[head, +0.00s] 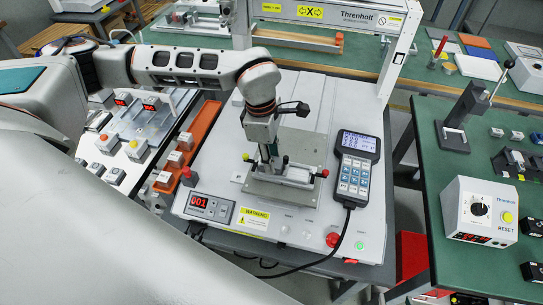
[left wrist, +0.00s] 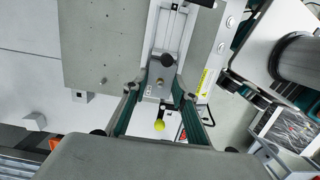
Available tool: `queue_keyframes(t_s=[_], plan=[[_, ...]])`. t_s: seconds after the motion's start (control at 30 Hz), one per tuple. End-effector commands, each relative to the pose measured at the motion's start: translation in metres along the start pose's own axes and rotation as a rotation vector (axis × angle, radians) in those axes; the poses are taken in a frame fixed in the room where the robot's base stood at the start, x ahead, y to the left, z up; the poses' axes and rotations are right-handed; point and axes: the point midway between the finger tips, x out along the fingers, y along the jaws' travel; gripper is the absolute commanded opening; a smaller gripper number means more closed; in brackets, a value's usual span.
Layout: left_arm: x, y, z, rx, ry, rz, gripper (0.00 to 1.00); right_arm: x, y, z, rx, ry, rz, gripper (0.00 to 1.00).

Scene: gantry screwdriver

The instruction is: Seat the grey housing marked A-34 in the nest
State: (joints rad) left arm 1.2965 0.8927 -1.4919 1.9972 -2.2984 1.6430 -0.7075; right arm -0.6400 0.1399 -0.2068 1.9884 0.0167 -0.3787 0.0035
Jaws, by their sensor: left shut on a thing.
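My left gripper (head: 268,158) points down over the left part of the nest fixture (head: 283,190) on the light grey machine bed. In the left wrist view its green-sided fingers (left wrist: 161,92) are closed on a small grey piece (left wrist: 158,82) with a dark round spot. This appears to be the grey housing; no A-34 marking is readable on it. My right gripper is out of view.
A handheld controller (head: 356,165) stands right of the fixture, its cable running forward. The gantry frame (head: 398,50) rises behind. An orange tray (head: 201,135) and several grey boxes lie to the left. A red button (head: 332,239) sits on the machine's front.

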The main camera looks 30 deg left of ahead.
Motion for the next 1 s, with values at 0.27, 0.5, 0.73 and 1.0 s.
queue_keyframes(t_s=[0.27,0.5,0.73,1.0], plan=[[0.002,0.000,0.000,0.000,0.000,0.000,0.47,0.000,0.000,0.001,0.000,-0.002,0.000,0.40],[0.002,0.000,0.000,0.000,0.000,0.000,0.47,0.000,0.001,0.001,-0.002,-0.001,0.001,0.40],[-0.016,0.001,0.000,0.000,-0.002,0.004,0.47,0.001,0.001,0.001,-0.002,-0.001,0.001,0.40],[-0.071,0.002,0.000,0.000,-0.002,0.006,0.47,0.000,0.000,0.001,-0.001,-0.001,0.000,0.40]])
